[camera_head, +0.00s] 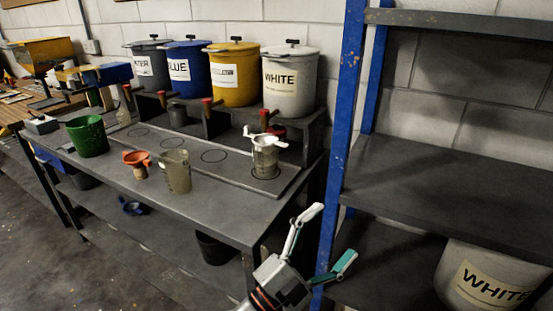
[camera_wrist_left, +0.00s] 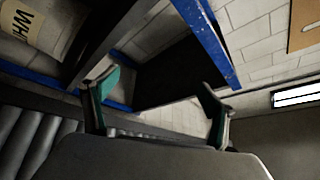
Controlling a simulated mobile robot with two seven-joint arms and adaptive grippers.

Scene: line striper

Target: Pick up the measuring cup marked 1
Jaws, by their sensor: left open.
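A translucent measuring cup (camera_head: 176,172) stands upright near the front of the dark table (camera_head: 215,218). A second, paler cup (camera_head: 266,163) stands on a drawn circle at the table's right, with a white part (camera_head: 262,138) across its top. I cannot read a mark 1 on either cup. My left gripper (camera_head: 328,236) is open and empty, in front of the table's right end, lower in the picture than both cups and apart from them. The left wrist view shows its two spread fingers (camera_wrist_left: 160,90) with nothing between them. My right gripper is not in view.
A green bucket (camera_head: 87,136) and an orange funnel (camera_head: 138,162) stand left of the cups. Several lidded paint pots, including a white one (camera_head: 290,90), stand on a raised shelf behind. A blue rack post (camera_head: 343,140) rises right of the table.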

